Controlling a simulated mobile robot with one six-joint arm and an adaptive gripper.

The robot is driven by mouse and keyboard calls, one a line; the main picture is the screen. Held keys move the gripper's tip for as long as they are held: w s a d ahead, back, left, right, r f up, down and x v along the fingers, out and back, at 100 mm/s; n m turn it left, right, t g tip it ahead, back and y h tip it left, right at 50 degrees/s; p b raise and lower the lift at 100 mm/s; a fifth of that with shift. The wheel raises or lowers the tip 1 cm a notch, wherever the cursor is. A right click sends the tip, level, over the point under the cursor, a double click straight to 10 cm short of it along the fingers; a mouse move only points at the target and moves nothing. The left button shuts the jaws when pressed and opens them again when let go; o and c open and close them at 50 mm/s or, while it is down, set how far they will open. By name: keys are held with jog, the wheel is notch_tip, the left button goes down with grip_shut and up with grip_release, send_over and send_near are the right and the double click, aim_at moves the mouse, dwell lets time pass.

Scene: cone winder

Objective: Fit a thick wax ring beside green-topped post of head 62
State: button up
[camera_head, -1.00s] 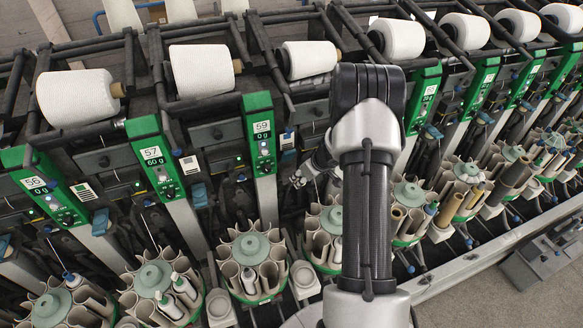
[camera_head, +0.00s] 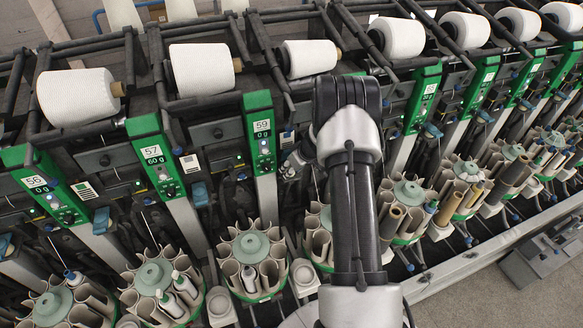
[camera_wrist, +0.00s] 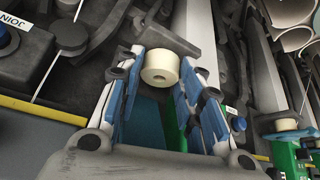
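My gripper (camera_wrist: 162,82) has blue-padded fingers on either side of a thick cream wax ring (camera_wrist: 160,65). The ring fills the gap at the fingertips and appears pinched between them, its dark bore partly facing the camera. In the head view my arm hides most of the gripper; only a grey part of it shows near the panel marked 59 (camera_head: 262,135). Another cream ring-like piece (camera_wrist: 285,124) shows at the right of the wrist view, above a green part. I cannot pick out head 62 or its green-topped post for certain.
Winding heads stand in a row with white yarn cones (camera_head: 78,97) above and round bobbin magazines (camera_head: 252,262) in front. Dark machine parts, a black knob (camera_wrist: 72,36) and a yellow strip (camera_wrist: 40,112) lie close around the gripper. Open floor (camera_head: 470,300) shows at lower right.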

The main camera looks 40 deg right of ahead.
jog(key=o, duration=0.4)
jog(key=shift+r, duration=0.1)
jog(key=p+v, duration=0.3)
jog(key=v, duration=0.9)
